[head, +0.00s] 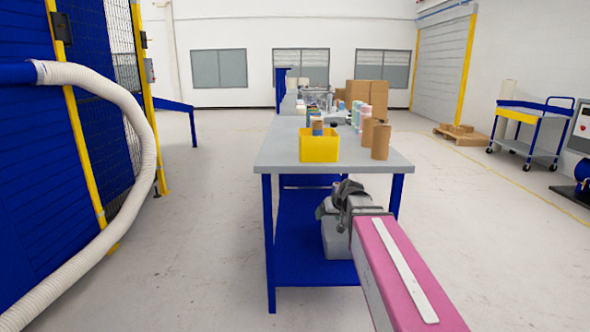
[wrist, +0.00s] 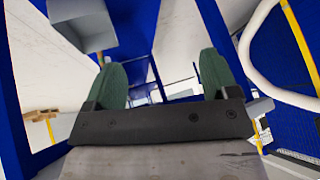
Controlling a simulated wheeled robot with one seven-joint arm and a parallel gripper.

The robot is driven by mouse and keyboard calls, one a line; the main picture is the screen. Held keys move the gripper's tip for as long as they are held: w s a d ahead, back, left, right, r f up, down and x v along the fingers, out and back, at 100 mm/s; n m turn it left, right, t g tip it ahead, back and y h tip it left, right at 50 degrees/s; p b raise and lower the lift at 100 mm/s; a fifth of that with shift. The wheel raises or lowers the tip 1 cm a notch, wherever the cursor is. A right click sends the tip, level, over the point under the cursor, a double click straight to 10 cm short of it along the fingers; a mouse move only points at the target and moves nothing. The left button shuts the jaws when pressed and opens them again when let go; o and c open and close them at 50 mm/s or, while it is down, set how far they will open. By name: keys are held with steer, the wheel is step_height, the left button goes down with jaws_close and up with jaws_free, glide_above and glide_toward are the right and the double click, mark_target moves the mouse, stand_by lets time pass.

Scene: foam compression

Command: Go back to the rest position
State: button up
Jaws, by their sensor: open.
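My gripper shows in the wrist view (wrist: 163,80) with two green fingers standing well apart and nothing between them. In the head view my pink arm reaches forward from the lower right, and the dark wrist end (head: 345,200) is in front of the workbench's near edge, below the top. The fingertips are hidden in the head view. The workbench (head: 270,150) has a grey top and blue legs. A yellow bin (head: 319,148) stands on its near left part with small cylinders in it.
Brown cylinders (head: 381,142) stand on the bench right of the bin. Cardboard boxes (head: 370,95) are farther back. A blue lower shelf (head: 300,262) lies under the top. A white hose (head: 140,130) curves at the left. A blue cart (head: 530,135) stands right. Floor is clear on both sides.

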steer(key=s+d+f+m+g+h, duration=0.1)
steer(key=s+d+f+g+h, duration=0.1)
steer(key=s+f, duration=0.7)
steer(key=s+d+f+m+g+h, duration=0.1)
steer(key=s+d+f+g+h, duration=0.1)
steer(key=s+f, duration=0.8)
steer(key=shift+s+d+m+g, duration=0.15)
steer(key=shift+d+m+g, duration=0.25)
steer(key=shift+d+g, duration=0.55)
